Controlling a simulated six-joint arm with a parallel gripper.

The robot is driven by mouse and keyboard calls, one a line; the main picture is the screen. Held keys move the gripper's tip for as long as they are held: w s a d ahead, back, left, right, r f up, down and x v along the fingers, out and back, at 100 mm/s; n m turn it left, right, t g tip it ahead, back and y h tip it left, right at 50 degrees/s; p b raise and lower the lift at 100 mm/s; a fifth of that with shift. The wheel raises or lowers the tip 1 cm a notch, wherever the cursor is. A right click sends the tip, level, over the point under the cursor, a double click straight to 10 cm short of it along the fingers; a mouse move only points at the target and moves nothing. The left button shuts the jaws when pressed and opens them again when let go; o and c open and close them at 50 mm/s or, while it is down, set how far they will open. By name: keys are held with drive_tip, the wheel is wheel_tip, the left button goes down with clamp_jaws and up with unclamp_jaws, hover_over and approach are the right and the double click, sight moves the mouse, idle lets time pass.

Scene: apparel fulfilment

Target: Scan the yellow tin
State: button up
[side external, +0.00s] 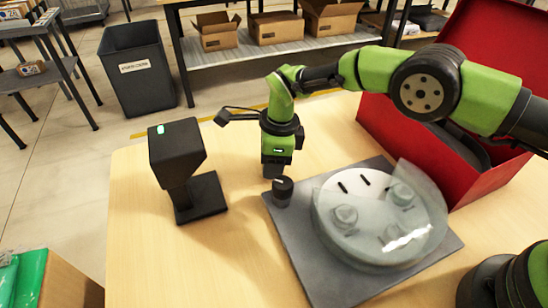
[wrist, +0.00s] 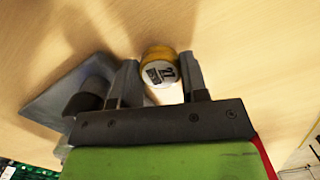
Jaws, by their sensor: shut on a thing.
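The yellow tin (wrist: 158,54) shows in the wrist view, with a pale, marked label on the face turned to the camera. My gripper (wrist: 161,72) is shut on it, a finger on each side.
The grey plate (side external: 300,262) carries a round white tray with a clear cover and a dark knob (side external: 283,190) close to my gripper. A red open box (side external: 480,190) stands behind at the right. The table front between scanner and plate is clear.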

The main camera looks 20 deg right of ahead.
drive_tip(key=shift+r, duration=0.1)
drive_tip(key=d+r, duration=0.4)
drive_tip(key=r, duration=0.1)
drive_tip(key=shift+d+r, duration=0.1)
drive_tip(key=shift+r, duration=0.15)
drive_tip(key=shift+d, duration=0.1)
idle(0.4)
drive_tip(key=shift+d+r+n, duration=0.2)
drive_tip(key=shift+d+n, duration=0.05)
drive_tip(key=shift+n, duration=0.05)
drive_tip(key=s+d+r+n+g, duration=0.1)
drive_tip(key=s+d+r+n, duration=0.4)
drive_tip(key=d+n, duration=0.3)
drive_tip(key=s+d+r+n+h, duration=0.1)
drive_tip(key=s+d+r+n, duration=0.4)
drive_tip(key=n, duration=0.8)
drive_tip(key=s+d, duration=0.3)
drive_tip(key=d, duration=0.1)
drive_tip(key=shift+d+r+g, duration=0.15)
drive_tip(key=shift+r+g, duration=0.15)
drive_tip(key=shift+g, duration=0.1)
